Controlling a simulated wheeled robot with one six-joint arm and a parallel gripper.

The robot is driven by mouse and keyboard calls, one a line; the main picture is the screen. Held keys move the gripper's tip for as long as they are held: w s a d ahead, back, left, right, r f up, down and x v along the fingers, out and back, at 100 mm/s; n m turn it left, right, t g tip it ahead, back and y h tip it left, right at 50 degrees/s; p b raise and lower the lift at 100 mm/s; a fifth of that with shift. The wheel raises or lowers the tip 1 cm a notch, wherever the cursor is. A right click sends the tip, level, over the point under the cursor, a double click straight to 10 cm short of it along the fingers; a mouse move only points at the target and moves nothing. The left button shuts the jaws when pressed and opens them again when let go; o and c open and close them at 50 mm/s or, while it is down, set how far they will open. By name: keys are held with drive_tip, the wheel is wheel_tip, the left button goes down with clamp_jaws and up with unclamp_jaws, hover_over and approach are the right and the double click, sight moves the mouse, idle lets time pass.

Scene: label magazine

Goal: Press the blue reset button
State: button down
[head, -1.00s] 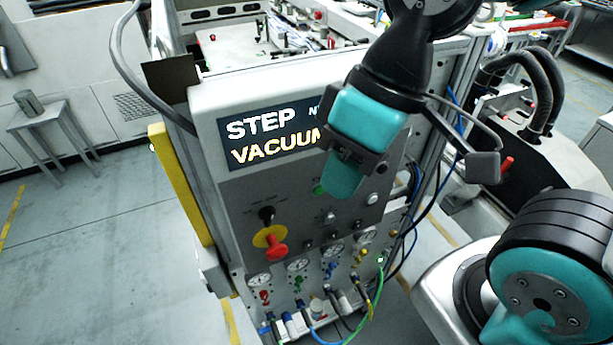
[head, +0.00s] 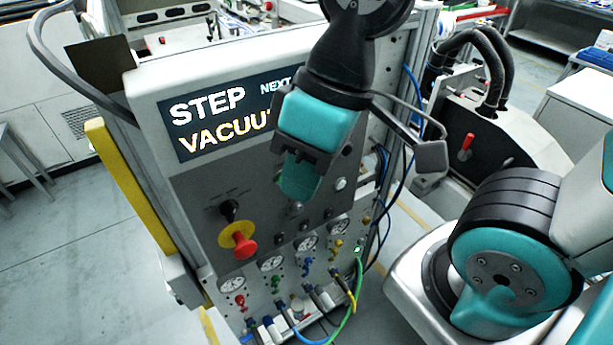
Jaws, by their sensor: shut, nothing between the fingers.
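My gripper (head: 298,182), with teal pads, is shut and empty. It hangs in front of the right half of a grey control panel (head: 195,187), pointing down. Whether it touches the panel cannot be told. No blue button shows clearly; the part of the panel behind my gripper is hidden. A pale round button (head: 340,184) shows just right of the fingertips, and another (head: 296,207) just below them.
A display (head: 205,125) reading "STEP" and "VACUU…" is partly covered by my gripper. A red knob on a yellow disc (head: 241,244) sticks out at lower left. Gauges (head: 272,263), coloured fittings and hoses line the panel's bottom. A yellow post (head: 135,190) stands at left.

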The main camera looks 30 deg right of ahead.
wheel_tip(320, 180, down, 16)
drive_tip(key=b, duration=1.3)
drive_tip(key=shift+b, duration=0.4)
